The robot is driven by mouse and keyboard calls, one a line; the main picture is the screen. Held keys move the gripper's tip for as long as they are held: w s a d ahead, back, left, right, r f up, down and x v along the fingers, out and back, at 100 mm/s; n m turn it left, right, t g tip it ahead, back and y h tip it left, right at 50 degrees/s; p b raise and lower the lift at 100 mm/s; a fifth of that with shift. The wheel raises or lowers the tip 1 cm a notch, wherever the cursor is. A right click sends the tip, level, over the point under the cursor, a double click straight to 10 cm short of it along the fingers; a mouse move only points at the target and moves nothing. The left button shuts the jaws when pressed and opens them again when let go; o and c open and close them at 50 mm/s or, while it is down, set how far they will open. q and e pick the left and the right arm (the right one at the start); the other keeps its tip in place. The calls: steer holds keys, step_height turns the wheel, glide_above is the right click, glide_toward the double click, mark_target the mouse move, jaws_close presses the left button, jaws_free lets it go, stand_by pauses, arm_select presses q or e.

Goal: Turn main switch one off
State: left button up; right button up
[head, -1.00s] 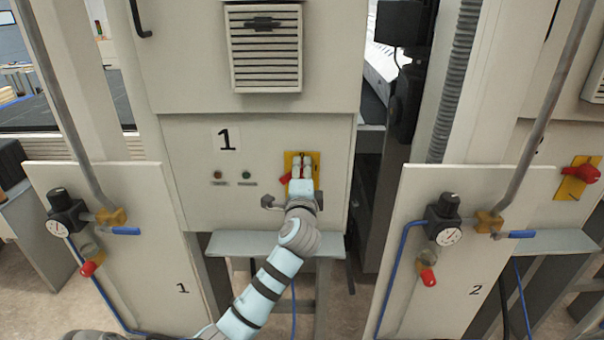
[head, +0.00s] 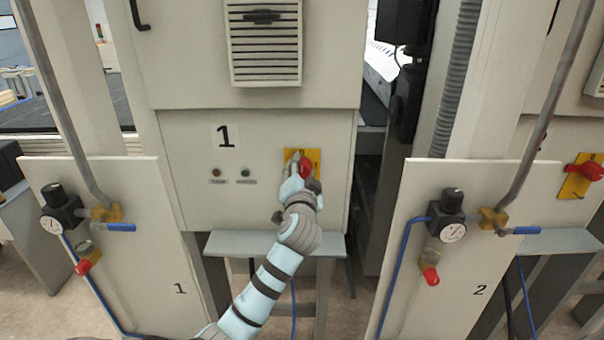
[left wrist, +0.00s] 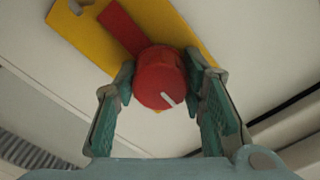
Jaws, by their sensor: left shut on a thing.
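Main switch one is a red knob (head: 305,166) on a yellow plate (head: 290,155), on the cabinet front marked 1. My left gripper (head: 301,174) is at the knob and partly covers the plate. In the left wrist view the round red knob (left wrist: 160,78) sits between the two fingers, which are shut on it. A white mark on its face points to the lower right. A red bar (left wrist: 121,27) runs from behind the knob to the upper left over the yellow plate (left wrist: 176,22). My right gripper is not in view.
Two small indicators (head: 230,172) sit left of the switch. A grey ledge (head: 225,243) juts out below it. Panels with gauges, marked 1 (head: 150,270) and 2 (head: 450,270), stand on either side. Another red switch (head: 590,172) is at the far right.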

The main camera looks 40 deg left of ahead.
arm_select(q)
steer(key=shift+f+n, duration=0.15)
steer(key=shift+n, duration=0.35)
steer(key=o, duration=1.1)
steer(key=shift+o, duration=0.2)
steer(key=shift+s, duration=0.1)
steer(key=v, duration=1.2)
